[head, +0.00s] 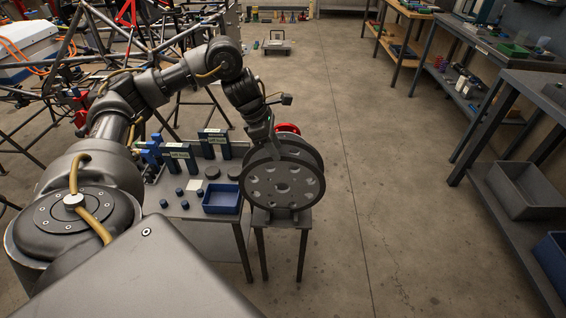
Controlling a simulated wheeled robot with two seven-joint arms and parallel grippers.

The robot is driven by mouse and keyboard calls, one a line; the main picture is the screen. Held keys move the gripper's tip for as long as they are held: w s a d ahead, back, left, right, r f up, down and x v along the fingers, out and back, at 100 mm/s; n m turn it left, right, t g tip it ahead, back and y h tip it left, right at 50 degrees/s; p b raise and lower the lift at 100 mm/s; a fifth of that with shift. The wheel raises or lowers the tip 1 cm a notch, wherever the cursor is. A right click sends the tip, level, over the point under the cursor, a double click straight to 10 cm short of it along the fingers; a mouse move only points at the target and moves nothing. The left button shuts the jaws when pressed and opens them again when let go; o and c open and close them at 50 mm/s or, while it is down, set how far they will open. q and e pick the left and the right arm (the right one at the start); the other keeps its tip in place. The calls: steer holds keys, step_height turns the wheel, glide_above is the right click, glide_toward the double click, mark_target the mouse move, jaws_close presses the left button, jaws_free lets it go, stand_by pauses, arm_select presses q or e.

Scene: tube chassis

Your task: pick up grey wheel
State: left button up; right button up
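The grey wheel (283,186) stands upright in the middle of the head view, its round face with holes turned towards me. It is above a small dark stand (290,218); I cannot tell whether it rests on it. My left gripper (271,148) comes down from above at the top of the wheel, with its fingers at the rim. The wheel partly hides the fingertips, so I cannot tell whether they are closed on it. A red round part (287,129) shows behind the wheel. My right gripper is not in view.
Left of the wheel, a grey table (180,208) holds a blue tray (221,199), small dark cylinders (179,192) and blue clamp-like parts. A tube frame (60,120) stands behind at the left. Benches (530,90) line the right. The floor between is clear.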

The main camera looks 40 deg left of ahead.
mark_target(284, 182)
arm_select(q)
steer(key=shift+x, duration=0.85)
steer(key=shift+w+f, duration=0.2)
steer(key=shift+w, duration=0.05)
steer(key=shift+s+d, duration=0.1)
steer(key=shift+d, duration=0.05)
steer(key=shift+d+f, duration=0.1)
steer(key=shift+f, duration=0.25)
steer(key=x, duration=0.3)
steer(key=shift+f, duration=0.35)
steer(key=shift+w+d+f, duration=0.1)
steer(key=shift+w+f, duration=0.15)
jaws_close()
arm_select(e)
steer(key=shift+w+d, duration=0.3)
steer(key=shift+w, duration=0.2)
